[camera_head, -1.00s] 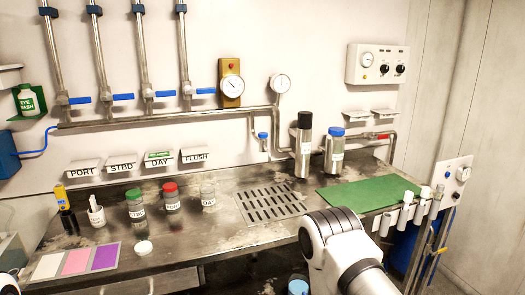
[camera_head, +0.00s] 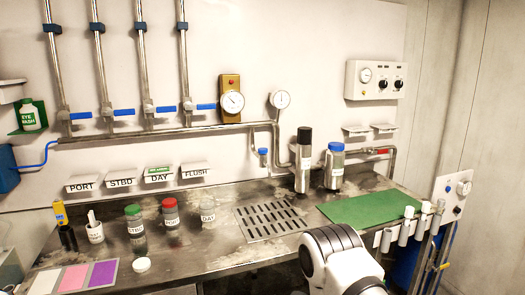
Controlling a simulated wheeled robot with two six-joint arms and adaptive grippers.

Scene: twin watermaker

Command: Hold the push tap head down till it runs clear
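A small tap with a blue head (camera_head: 263,152) hangs from the wall pipe, above the slotted drain grate (camera_head: 240,222) in the steel bench. It looks like the push tap. No water stream is visible under it. Nothing touches its head. A white and dark link of my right arm shows at the bottom, right of centre, in front of the bench. My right gripper is out of the frame. My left gripper is not in view.
A black-topped cylinder (camera_head: 303,160) and a blue-capped bottle (camera_head: 334,166) stand right of the tap. A green mat (camera_head: 365,208) lies farther right. Small bottles with green (camera_head: 135,230) and red (camera_head: 171,220) caps and a clear jar (camera_head: 208,212) stand left of the grate.

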